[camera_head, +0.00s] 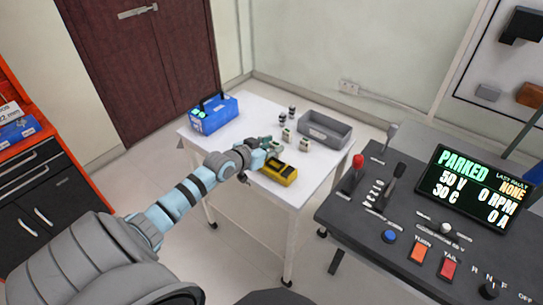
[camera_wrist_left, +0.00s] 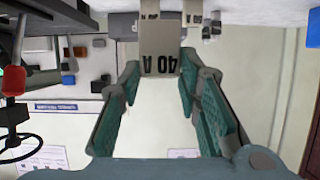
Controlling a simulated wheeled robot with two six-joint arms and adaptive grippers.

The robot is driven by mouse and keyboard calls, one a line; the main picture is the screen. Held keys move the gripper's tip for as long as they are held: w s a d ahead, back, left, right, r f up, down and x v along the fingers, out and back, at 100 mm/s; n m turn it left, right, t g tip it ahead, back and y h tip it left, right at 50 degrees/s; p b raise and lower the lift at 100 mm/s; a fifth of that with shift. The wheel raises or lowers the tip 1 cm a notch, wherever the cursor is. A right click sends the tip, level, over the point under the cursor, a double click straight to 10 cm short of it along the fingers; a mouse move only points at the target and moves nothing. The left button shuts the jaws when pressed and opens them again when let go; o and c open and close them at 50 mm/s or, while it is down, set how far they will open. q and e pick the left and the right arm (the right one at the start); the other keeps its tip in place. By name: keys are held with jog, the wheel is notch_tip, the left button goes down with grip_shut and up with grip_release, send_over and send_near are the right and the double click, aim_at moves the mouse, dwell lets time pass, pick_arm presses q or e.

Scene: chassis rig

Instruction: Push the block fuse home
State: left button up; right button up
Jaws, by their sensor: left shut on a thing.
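My left gripper (camera_head: 258,156) reaches over the white table (camera_head: 232,143), beside the yellow-and-black unit (camera_head: 279,172). In the left wrist view its green-padded fingers (camera_wrist_left: 160,64) are shut on a pale block fuse (camera_wrist_left: 160,40) marked "40 A", which appears upside down there. The fuse's far end is hidden in that view. In the head view the gripper hides most of the held fuse, and I cannot tell whether it touches the unit. My right gripper is not in view.
Several small pale and dark blocks (camera_head: 303,145) stand on the table behind the unit. A grey bin (camera_head: 325,128) is at the back right and a blue toolbox (camera_head: 214,113) at the back left. A control console (camera_head: 400,246) stands close on the right.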

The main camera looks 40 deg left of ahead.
pick_arm(q)
jog(key=b, duration=0.2)
send_over(271, 170)
notch_tip(271, 170, down, 5)
jog(key=shift+w+r, duration=0.1)
jog(key=shift+r, duration=0.1)
jog(key=shift+f, duration=0.15)
jog(key=o, duration=1.1)
